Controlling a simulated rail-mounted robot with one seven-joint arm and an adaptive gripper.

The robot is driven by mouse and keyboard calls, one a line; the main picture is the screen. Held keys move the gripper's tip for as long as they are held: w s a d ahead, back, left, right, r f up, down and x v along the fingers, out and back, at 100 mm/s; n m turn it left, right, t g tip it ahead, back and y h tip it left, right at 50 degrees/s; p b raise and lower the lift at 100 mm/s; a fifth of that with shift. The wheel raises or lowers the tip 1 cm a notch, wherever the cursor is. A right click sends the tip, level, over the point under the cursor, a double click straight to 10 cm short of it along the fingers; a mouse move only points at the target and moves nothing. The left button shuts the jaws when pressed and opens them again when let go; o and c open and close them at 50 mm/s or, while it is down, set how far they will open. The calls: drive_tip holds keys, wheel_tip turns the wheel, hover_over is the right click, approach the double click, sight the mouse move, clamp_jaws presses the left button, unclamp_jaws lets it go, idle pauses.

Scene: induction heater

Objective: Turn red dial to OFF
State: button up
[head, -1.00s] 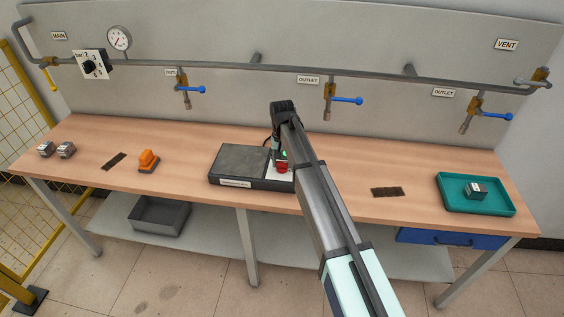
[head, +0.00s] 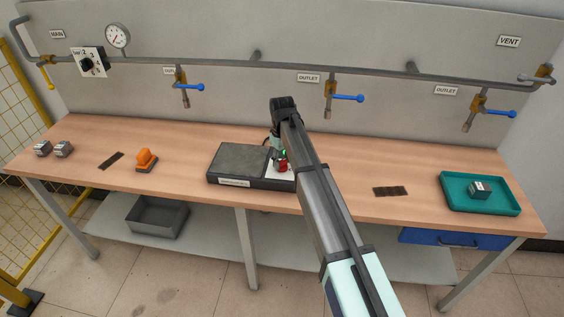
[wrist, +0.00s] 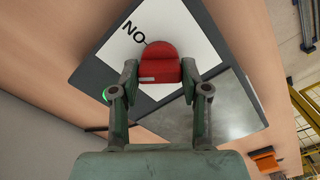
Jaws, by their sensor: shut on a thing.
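The induction heater (head: 236,165) is a dark flat box at the middle of the bench, with a white control panel at its right end. The red dial (wrist: 160,66) sits on this white panel (wrist: 185,28) in the wrist view. Letters that read "NO" in this view, and a short mark, lie beside the dial's rounded edge. My gripper (wrist: 160,72) is shut on the red dial, one finger on each side. A green light (wrist: 132,96) glows left of the dial. In the head view my arm partly hides the dial (head: 282,165).
An orange object (head: 146,160) and two small metal blocks (head: 53,149) stand on the left of the bench. A teal tray (head: 505,207) with a metal block is at the right. Pipes with blue-handled valves (head: 347,97) run along the back wall.

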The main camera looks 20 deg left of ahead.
sight(282, 161)
drive_tip(key=n, duration=0.4)
drive_tip(key=shift+n+b, duration=0.3)
drive_tip(key=shift+b, duration=0.1)
drive_tip(key=shift+n, duration=1.6)
drive_tip(key=o, duration=1.1)
drive_tip(key=shift+o, duration=0.2)
wheel_tip(282, 161, up, 12)
